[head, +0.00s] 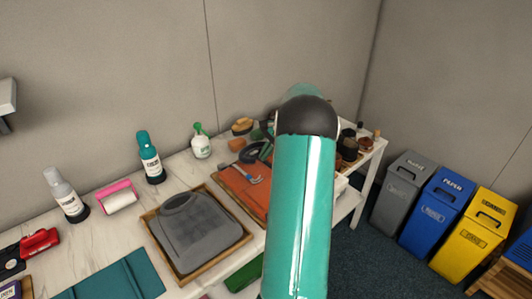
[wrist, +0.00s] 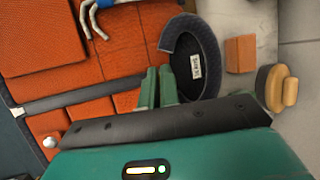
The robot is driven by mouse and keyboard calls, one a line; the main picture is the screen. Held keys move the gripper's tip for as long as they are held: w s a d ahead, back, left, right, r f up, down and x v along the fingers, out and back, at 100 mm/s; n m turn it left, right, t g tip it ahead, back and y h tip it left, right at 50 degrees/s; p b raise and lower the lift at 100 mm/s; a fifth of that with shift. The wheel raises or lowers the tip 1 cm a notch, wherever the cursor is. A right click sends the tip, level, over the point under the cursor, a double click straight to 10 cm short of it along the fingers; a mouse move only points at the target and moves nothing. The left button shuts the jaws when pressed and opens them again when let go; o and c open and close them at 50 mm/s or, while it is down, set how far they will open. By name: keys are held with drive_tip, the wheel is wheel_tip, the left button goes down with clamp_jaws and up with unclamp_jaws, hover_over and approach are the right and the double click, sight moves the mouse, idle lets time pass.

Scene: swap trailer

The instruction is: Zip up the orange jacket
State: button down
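An orange, panelled piece (head: 240,190), which I take for the jacket, lies flat on the white bench in the head view. It fills the upper left of the wrist view (wrist: 95,105). A grey strip (wrist: 85,100) crosses it; I cannot tell if this is the zip. My gripper (wrist: 157,70) has its two green fingers close together, beside a dark curved band (wrist: 182,40) with a white label. I see nothing clearly between the fingertips. In the head view my arm hides the gripper and part of the jacket. No zip pull is clearly visible.
A blue-and-grey tool (head: 251,179) lies on the orange piece. A wooden tray (head: 151,222) with a grey folded item stands to its left. Bottles (head: 151,160) stand behind. Brown blocks (wrist: 240,54) lie right of the band. Bins (head: 436,210) stand beyond the bench.

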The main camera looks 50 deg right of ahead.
idle(0.3)
drive_tip(key=shift+w+d, duration=0.15)
drive_tip(key=shift+w, duration=0.3)
drive_tip(key=c, duration=1.6)
unclamp_jaws()
drive_tip(key=v, duration=1.4)
drive_tip(key=shift+r, duration=0.1)
